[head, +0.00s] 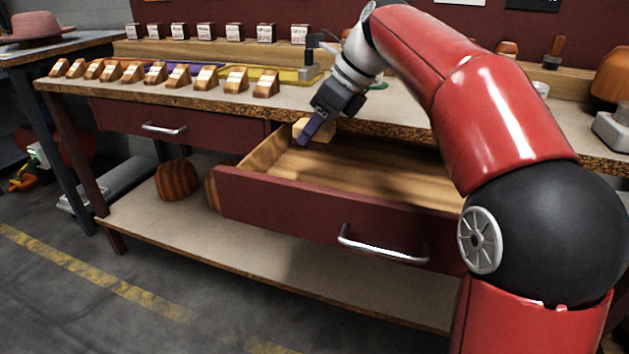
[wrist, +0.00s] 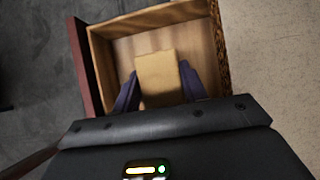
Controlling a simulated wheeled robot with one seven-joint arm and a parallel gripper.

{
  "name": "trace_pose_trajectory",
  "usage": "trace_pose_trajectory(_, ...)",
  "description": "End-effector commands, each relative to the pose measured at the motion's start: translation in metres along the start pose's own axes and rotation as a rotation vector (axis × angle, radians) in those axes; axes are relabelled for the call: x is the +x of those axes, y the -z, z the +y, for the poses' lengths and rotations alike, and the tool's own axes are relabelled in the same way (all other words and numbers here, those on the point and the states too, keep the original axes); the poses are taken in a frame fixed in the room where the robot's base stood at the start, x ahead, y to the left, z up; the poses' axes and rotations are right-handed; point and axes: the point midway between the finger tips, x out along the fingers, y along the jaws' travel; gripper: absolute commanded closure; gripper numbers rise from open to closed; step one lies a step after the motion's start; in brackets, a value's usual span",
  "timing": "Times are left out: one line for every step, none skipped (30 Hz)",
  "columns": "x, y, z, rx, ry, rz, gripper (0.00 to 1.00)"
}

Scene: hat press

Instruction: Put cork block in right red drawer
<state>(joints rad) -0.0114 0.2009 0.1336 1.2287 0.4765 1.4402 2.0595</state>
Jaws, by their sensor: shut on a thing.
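The cork block (wrist: 158,76) is a tan block held between the two purple fingers of my gripper (wrist: 160,92). In the head view the block (head: 318,131) shows partly behind the fingers of my gripper (head: 316,128). My gripper is shut on it, above the back left part of the right red drawer (head: 300,205). The drawer is pulled open, with a bare wooden inside and a silver handle. In the wrist view the drawer's wooden wall (wrist: 98,70) surrounds the block from above. I cannot tell the exact height of the block over the drawer floor.
The left red drawer (head: 185,128) is shut. Several wooden blocks (head: 155,73) line the bench top (head: 190,97) above it. A dark wooden hat form (head: 177,180) stands on the lower shelf (head: 200,226). The open drawer's floor is clear.

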Motion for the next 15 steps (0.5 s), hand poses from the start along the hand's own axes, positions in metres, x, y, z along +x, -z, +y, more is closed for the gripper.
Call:
trace_pose_trajectory(0.014, 0.010, 0.001, 0.003, -0.002, 0.001, 0.83)
trace_pose_trajectory(0.019, 0.013, 0.000, 0.003, -0.001, 0.000, 0.83)
trace_pose_trajectory(0.025, 0.017, 0.000, 0.002, -0.001, 0.000, 0.83)
trace_pose_trajectory(0.028, 0.019, 0.000, 0.002, -0.001, 0.000, 0.83)
trace_pose_trajectory(0.031, 0.021, 0.000, 0.002, -0.001, 0.000, 0.83)
trace_pose_trajectory(0.034, 0.022, 0.000, 0.002, 0.000, -0.001, 0.83)
trace_pose_trajectory(0.036, 0.023, 0.000, 0.002, 0.000, -0.001, 0.83)
trace_pose_trajectory(0.037, 0.024, 0.000, 0.002, 0.000, -0.001, 0.83)
trace_pose_trajectory(0.038, 0.025, 0.000, 0.002, 0.000, -0.001, 0.83)
trace_pose_trajectory(0.040, 0.026, 0.000, 0.002, 0.000, -0.001, 0.83)
trace_pose_trajectory(0.042, 0.027, 0.000, 0.002, 0.000, 0.000, 0.83)
trace_pose_trajectory(0.045, 0.029, 0.000, 0.002, 0.000, 0.000, 0.83)
trace_pose_trajectory(0.048, 0.031, 0.000, 0.002, 0.000, -0.001, 0.83)
trace_pose_trajectory(0.052, 0.034, 0.000, 0.002, 0.000, 0.000, 0.83)
trace_pose_trajectory(0.058, 0.037, 0.000, 0.002, -0.001, 0.001, 0.83)
